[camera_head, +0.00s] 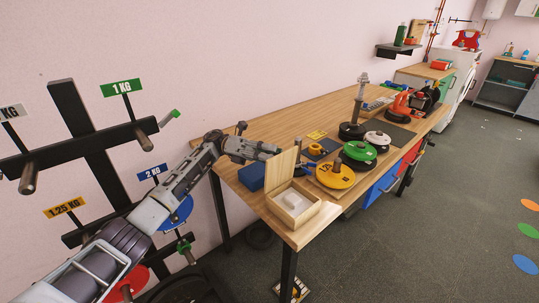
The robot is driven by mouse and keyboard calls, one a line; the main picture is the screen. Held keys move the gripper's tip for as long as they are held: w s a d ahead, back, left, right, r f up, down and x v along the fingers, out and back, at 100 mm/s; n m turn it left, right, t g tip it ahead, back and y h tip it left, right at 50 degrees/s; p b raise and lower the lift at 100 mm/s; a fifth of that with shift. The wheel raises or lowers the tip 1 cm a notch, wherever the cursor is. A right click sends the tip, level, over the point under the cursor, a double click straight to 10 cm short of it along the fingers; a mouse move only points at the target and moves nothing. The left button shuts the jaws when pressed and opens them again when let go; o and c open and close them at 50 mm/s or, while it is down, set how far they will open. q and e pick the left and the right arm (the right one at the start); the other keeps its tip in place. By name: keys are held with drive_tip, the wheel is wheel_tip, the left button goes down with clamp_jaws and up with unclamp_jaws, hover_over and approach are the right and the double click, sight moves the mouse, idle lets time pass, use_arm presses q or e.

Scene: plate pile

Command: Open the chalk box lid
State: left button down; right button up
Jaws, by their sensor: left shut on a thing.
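The chalk box (312,211) is a small pale wooden box at the near corner of the workbench. Its lid (282,171) stands up at the back of the box, so the box is open. A whitish block (292,200) shows inside. My left gripper (277,150) reaches in from the left, with its fingertips at the lid's top edge. It is shut on the lid, though the contact is small and partly hidden. My right gripper is not in view.
A dark weight rack (87,150) is at the left.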

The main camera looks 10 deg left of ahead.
use_arm(q)
drive_tip(key=shift+r, duration=0.1)
drive_tip(key=c, duration=1.3)
unclamp_jaws()
